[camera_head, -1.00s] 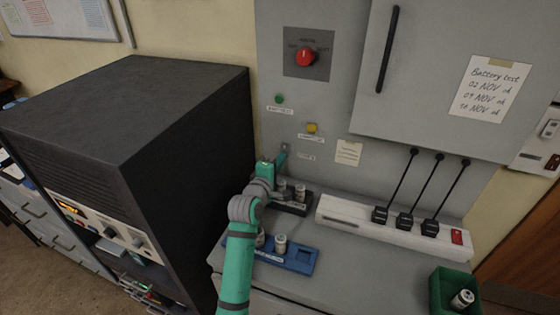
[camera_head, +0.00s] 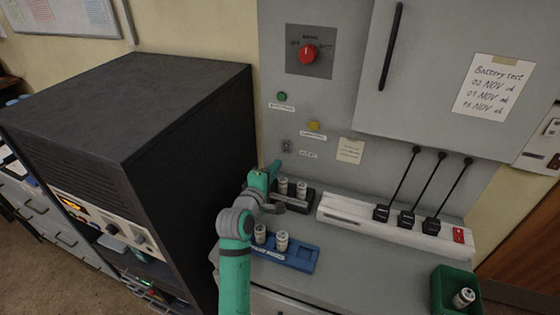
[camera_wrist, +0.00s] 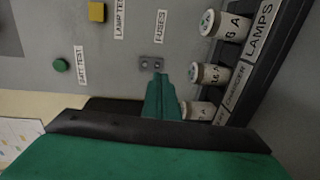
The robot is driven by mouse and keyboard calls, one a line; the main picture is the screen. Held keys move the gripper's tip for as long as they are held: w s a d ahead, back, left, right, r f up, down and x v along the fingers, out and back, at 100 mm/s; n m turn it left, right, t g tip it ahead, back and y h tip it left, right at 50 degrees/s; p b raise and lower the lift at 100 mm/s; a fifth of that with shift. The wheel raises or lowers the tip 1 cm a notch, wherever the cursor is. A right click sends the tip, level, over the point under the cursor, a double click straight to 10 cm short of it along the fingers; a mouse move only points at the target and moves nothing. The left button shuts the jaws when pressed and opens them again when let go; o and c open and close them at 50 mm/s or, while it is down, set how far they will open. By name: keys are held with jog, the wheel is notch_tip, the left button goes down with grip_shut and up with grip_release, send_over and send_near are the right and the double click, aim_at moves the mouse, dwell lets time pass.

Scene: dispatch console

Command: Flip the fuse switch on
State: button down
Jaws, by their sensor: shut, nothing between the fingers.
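The fuse switch (camera_head: 286,146) is a small grey switch on the grey panel, below the yellow button, with a small label beside it. In the wrist view the switch (camera_wrist: 151,64) is a small grey plate with two dark spots, beside the label "FUSES" (camera_wrist: 160,27). Its on or off position cannot be told. My gripper (camera_head: 276,168) is shut and empty, just below the switch. In the wrist view the green fingers (camera_wrist: 160,80) point at the switch; whether they touch it is hard to tell, but the head view shows a gap.
A black holder (camera_head: 299,205) with white fuses stands close to the gripper's right. A blue tray (camera_head: 302,259) with white cylinders lies in front. A white power strip (camera_head: 345,215) with plugs is further right. A dark cabinet (camera_head: 180,150) stands left. The red knob (camera_head: 308,54) is higher up.

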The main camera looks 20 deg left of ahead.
jog(key=shift+s+a+r, duration=0.1)
jog(key=shift+s+r, duration=0.05)
jog(key=shift+s, duration=0.95)
jog(key=shift+s+r, duration=0.1)
jog(key=shift+s, duration=1)
